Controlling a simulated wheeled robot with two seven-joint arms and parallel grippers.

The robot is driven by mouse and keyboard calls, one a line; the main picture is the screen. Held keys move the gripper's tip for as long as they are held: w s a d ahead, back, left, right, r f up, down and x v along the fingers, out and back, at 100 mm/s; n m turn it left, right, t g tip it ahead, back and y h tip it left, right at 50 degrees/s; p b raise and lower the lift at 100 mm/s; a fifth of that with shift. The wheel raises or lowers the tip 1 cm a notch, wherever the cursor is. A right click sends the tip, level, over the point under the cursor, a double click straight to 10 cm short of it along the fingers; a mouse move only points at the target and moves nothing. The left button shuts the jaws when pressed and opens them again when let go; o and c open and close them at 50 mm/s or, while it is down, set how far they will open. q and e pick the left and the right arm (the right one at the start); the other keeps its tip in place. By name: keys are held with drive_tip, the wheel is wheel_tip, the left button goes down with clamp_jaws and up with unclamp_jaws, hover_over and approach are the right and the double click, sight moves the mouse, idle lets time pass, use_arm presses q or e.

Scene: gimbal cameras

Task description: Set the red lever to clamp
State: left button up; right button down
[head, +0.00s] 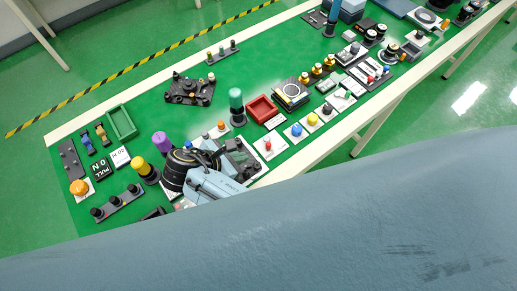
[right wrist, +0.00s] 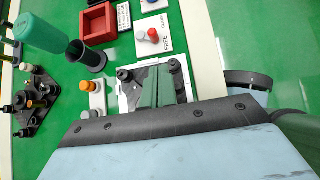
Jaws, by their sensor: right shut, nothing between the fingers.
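The red lever (head: 268,145) is a small red knob on a white plate near the table's front edge. In the right wrist view, the red knob (right wrist: 153,36) stands beside a grey round part, and the plate's visible word reads FREE. My right gripper (head: 220,154) is left of the lever in the head view, over a dark fixture on a white plate. It is shut and empty, apart from the lever. My left gripper is not in view.
A red tray (head: 262,108) lies behind the lever, and a teal-topped post (head: 236,105) stands behind my gripper. A blue button (head: 297,130) and yellow button (head: 313,119) sit right of the lever. Free green tabletop (head: 150,95) lies farther back.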

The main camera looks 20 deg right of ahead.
drive_tip(key=shift+w+a+r+n, duration=0.2)
drive_tip(key=shift+w+r+n, duration=0.05)
drive_tip(key=shift+n, duration=0.05)
drive_tip(key=b+x, duration=0.1)
drive_tip(key=x, duration=0.9)
drive_tip(key=shift+d+r, duration=0.1)
drive_tip(key=shift+d, duration=0.05)
